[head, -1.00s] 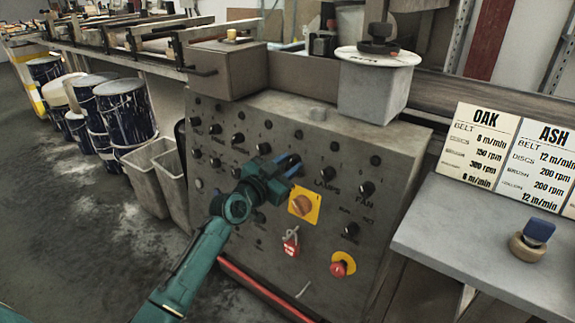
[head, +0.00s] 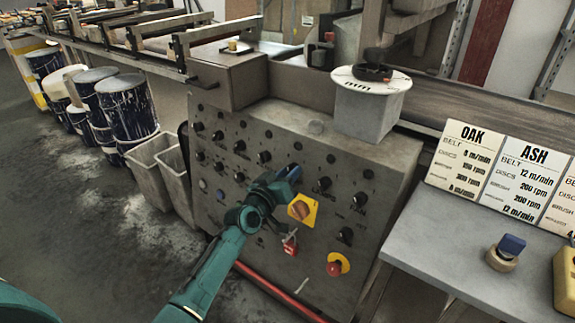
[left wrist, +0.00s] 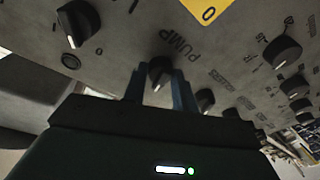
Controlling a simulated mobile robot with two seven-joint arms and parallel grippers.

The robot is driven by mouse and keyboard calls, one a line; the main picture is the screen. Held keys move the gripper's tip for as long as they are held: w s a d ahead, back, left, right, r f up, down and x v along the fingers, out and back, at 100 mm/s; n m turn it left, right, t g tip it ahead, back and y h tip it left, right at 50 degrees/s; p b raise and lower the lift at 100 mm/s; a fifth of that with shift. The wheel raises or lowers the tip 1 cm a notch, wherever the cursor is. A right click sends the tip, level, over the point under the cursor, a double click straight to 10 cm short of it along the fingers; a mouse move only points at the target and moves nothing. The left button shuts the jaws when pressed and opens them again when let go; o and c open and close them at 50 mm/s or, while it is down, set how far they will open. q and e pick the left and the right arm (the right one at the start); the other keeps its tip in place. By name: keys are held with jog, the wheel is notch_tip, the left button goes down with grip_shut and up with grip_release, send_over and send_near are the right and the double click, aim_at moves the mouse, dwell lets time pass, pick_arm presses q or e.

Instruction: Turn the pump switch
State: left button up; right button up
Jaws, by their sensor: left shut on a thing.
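The pump switch (left wrist: 160,70) is a black knob with a pale pointer line, beside the printed word PUMP in the left wrist view. My left gripper (left wrist: 160,88) is shut on it, with one blue finger on each side. In the head view my left gripper (head: 291,172) reaches the middle of the grey control panel (head: 215,218), and its fingers and wrist hide the pump switch there. My right gripper is not in view.
Close by on the panel are a yellow plate with an orange rotary switch (head: 301,209), a red tag (head: 290,245), a red emergency button (head: 335,268) and several black knobs. A grey table (head: 440,240) with speed cards stands at right.

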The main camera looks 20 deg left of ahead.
pick_arm(q)
jog(key=shift+n+g+y+p, duration=0.35)
jog(key=shift+n+p, duration=0.9)
jog(key=shift+n, duration=0.65)
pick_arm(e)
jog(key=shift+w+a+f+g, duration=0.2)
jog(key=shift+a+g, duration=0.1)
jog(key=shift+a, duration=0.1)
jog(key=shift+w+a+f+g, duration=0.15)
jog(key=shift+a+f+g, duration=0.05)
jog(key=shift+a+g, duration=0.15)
pick_arm(q)
jog(key=o, duration=1)
jog(key=shift+c, duration=0.2)
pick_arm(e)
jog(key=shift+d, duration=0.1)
pick_arm(q)
jog(key=p+v, duration=0.2)
jog(key=v, duration=1.1)
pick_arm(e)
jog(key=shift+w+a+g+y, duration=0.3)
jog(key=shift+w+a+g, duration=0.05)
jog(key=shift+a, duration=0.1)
